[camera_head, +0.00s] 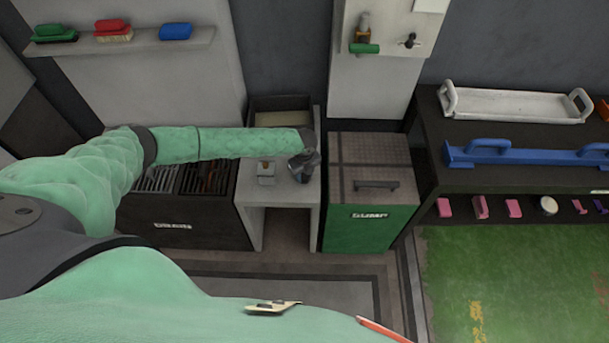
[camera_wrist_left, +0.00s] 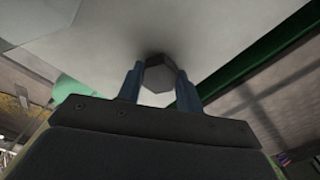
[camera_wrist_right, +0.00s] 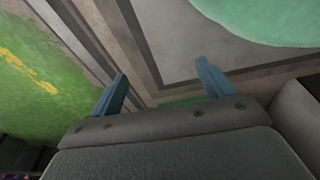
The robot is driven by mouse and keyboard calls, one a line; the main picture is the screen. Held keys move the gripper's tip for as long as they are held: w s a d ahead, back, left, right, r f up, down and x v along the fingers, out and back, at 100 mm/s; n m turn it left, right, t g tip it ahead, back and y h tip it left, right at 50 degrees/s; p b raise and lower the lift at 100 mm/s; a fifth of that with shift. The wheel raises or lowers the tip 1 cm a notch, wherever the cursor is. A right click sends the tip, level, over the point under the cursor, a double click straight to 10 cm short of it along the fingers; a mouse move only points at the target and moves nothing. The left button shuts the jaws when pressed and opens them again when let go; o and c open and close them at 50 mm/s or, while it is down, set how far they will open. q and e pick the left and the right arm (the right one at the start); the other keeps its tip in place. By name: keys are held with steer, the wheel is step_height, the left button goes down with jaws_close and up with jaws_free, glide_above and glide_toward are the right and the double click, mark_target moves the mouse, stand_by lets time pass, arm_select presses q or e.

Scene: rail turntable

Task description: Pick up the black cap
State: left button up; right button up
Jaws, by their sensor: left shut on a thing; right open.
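The black cap (camera_wrist_left: 159,76), a small dark grey faceted piece, shows in the left wrist view between the two blue fingers of my left gripper (camera_wrist_left: 160,82). The gripper is shut on it, close over a pale surface; I cannot tell whether the cap touches that surface. In the head view, my left gripper (camera_head: 302,166) is over the right part of a small pale table (camera_head: 252,205), and the cap cannot be made out there. My right gripper (camera_wrist_right: 160,78) is open and empty over the floor in the right wrist view. It is not visible in the head view.
A dark shelf unit (camera_head: 432,150) with a blue handled bar (camera_head: 520,156) stands further right.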

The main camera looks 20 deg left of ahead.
mark_target(304, 174)
arm_select(q)
steer(key=shift+r, duration=0.2)
step_height(304, 174, up, 3)
steer(key=shift+w+b, duration=0.1)
steer(key=shift+b, duration=1)
steer(key=s+d+r+b, duration=0.3)
steer(key=s+d+r, duration=0.4)
steer(key=d, duration=0.2)
steer(key=shift+s+r+b, duration=0.25)
steer(key=shift+s+b, duration=0.15)
arm_select(e)
steer(key=w+a+r, duration=0.2)
steer(key=r, duration=0.4)
steer(key=w+a+r+g, duration=0.1)
steer(key=w+a+r, duration=0.1)
steer(key=r, duration=0.4)
steer(key=shift+w+a+r, duration=0.2)
steer(key=shift+w+a, duration=0.2)
steer(key=shift+a, duration=0.1)
